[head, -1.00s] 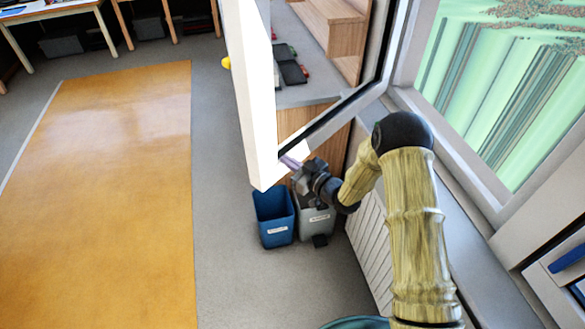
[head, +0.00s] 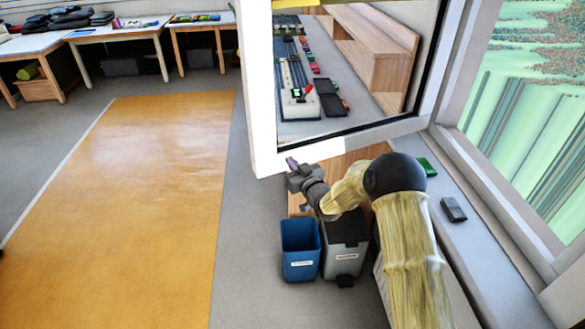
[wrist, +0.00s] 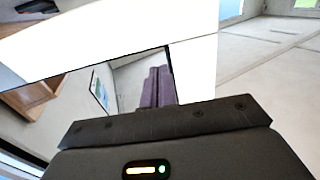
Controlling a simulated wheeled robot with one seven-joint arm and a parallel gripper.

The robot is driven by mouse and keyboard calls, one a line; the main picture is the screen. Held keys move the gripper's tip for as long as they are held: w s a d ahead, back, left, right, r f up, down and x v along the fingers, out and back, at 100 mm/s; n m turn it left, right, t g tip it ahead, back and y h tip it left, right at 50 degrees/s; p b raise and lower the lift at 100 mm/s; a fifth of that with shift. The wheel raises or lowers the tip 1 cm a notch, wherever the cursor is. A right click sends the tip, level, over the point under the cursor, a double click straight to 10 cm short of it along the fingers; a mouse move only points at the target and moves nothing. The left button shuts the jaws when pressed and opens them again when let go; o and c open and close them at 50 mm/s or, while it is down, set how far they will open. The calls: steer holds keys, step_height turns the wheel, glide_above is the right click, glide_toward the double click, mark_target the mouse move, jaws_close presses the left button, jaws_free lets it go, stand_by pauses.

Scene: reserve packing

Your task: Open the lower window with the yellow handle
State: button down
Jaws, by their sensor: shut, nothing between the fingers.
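A white-framed window sash (head: 260,120) stands swung into the room, away from the wall, its glass showing the bench and shelf behind. Its lower edge hangs just above my gripper (head: 291,163), which is shut and empty near the lower corner. I cannot tell whether the gripper touches the frame. In the wrist view the purple fingers (wrist: 158,87) are together, with the white sash frame (wrist: 120,45) across the picture in front of them. A yellow strip (head: 296,3) shows at the top edge of the head view; I cannot tell whether it is the handle.
A blue bin (head: 300,250) and a grey bin (head: 345,245) stand on the floor below my arm. A green item (head: 427,166) and a dark item (head: 453,209) lie on the sill. The orange mat (head: 130,200) is clear; tables (head: 120,32) stand at the back.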

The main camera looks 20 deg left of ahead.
steer(key=shift+s+d+f, duration=0.1)
steer(key=b+v, duration=0.5)
steer(key=v, duration=0.8)
steer(key=shift+s+b, duration=0.3)
steer(key=shift+s, duration=0.25)
steer(key=s+d+f+m+g+h, duration=0.1)
steer(key=s+d+m+g+h, duration=0.1)
steer(key=d+h, duration=0.5)
steer(key=s+d+m+g+h, duration=0.1)
steer(key=s+d+m+h, duration=0.15)
steer(key=d, duration=0.75)
steer(key=s+d+m+g+h, duration=0.1)
steer(key=s+d, duration=0.4)
steer(key=s, duration=0.5)
steer(key=s+d+m+g+h, duration=0.2)
steer(key=s+d+g, duration=0.4)
steer(key=s, duration=0.3)
steer(key=shift+s+d+f+m, duration=0.25)
steer(key=shift+s+m, duration=0.1)
steer(key=shift+m, duration=0.4)
